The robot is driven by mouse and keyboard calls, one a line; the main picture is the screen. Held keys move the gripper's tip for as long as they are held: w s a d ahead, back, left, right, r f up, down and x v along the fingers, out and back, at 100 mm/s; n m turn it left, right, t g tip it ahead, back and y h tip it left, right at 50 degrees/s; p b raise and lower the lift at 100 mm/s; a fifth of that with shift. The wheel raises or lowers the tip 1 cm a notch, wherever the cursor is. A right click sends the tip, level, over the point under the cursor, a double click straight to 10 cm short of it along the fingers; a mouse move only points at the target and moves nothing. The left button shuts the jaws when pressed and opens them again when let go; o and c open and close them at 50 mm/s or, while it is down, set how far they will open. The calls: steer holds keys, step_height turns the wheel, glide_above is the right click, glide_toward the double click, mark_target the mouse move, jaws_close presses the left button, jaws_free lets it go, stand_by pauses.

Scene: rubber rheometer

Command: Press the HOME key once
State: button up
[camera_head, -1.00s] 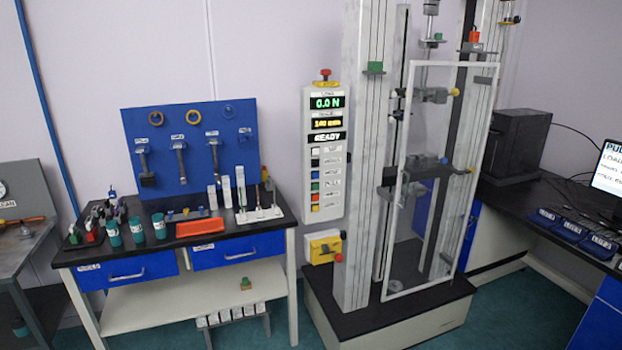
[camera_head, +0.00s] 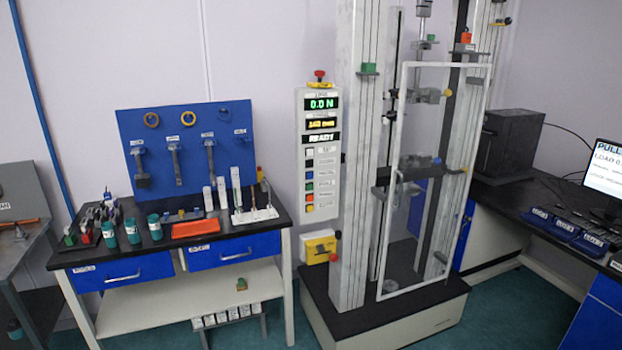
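A tall light-grey control panel (camera_head: 330,180) hangs on the machine's left side, facing me. Its top display (camera_head: 321,103) shows green "0.0 N", a second display (camera_head: 321,123) shows yellow digits, and a third strip (camera_head: 321,138) reads READY. Below is a column of small keys (camera_head: 309,175): pale, dark, blue, green, red and yellow, each with a label to its right. The labels are too small to read, so I cannot tell which key is HOME. A red mushroom button (camera_head: 320,74) sits on top of the panel. My gripper is not in view.
The test frame (camera_head: 375,200) with a clear framed door (camera_head: 415,289) stands right of the panel on a dark base (camera_head: 375,312). A tool bench (camera_head: 75,258) stands to the left. A black-topped desk (camera_head: 500,197) with a monitor (camera_head: 606,168) is at right. Green floor shows in front.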

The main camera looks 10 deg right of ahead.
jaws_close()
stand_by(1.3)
